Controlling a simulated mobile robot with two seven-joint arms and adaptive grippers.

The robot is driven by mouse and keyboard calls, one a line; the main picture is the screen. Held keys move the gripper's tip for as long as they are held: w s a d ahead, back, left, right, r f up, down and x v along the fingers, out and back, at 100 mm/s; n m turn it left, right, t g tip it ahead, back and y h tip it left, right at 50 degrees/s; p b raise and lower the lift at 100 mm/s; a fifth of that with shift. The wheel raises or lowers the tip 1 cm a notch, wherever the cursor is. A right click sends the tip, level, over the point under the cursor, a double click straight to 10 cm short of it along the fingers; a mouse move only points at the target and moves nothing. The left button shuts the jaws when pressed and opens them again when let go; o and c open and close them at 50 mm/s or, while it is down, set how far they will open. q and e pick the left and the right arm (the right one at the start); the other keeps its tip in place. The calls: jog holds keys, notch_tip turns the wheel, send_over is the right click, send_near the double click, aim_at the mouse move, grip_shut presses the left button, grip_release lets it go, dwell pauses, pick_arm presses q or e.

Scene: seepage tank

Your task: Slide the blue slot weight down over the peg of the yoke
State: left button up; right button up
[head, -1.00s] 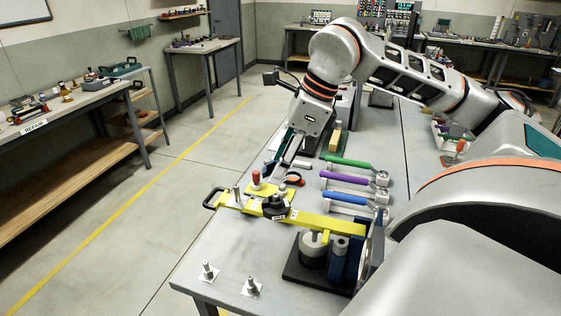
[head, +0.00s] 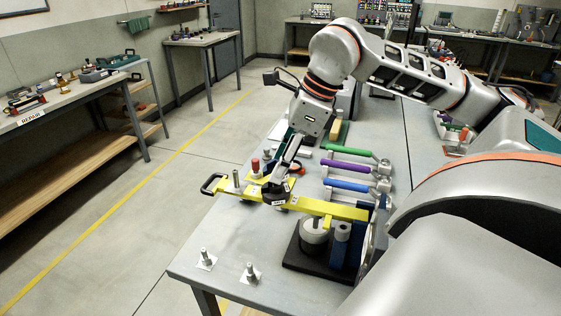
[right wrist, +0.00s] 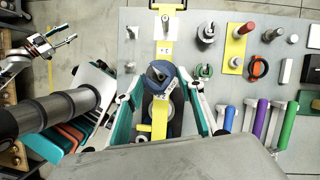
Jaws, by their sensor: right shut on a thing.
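The blue slot weight (right wrist: 163,84), dark with a pale label, sits between the fingertips of my right gripper (right wrist: 163,92), which is shut on it. In the head view my right gripper (head: 277,187) and the dark weight (head: 274,197) are over the middle of the yellow yoke (head: 342,211). The yoke also shows in the right wrist view (right wrist: 163,47), running under the weight. A grey round tip shows in the weight's middle; I cannot tell whether it is the peg or how low the weight is. My left gripper (right wrist: 66,36) appears open, away at upper left.
A grey upright post (head: 236,179) stands near the yoke's handle end. A grey cylinder (head: 314,231) on a black base is under its other end. Green (head: 347,152), purple (head: 346,170) and blue (head: 346,188) handled tools lie beside it. A red knob (head: 255,165) stands close by.

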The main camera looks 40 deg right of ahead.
jog(key=shift+p, duration=0.35)
dwell(1.4)
jog(key=shift+f+b, duration=1.1)
jog(key=shift+f, duration=0.15)
jog(key=o, duration=1.4)
jog(key=v, duration=1.2)
jog(key=shift+s, duration=0.1)
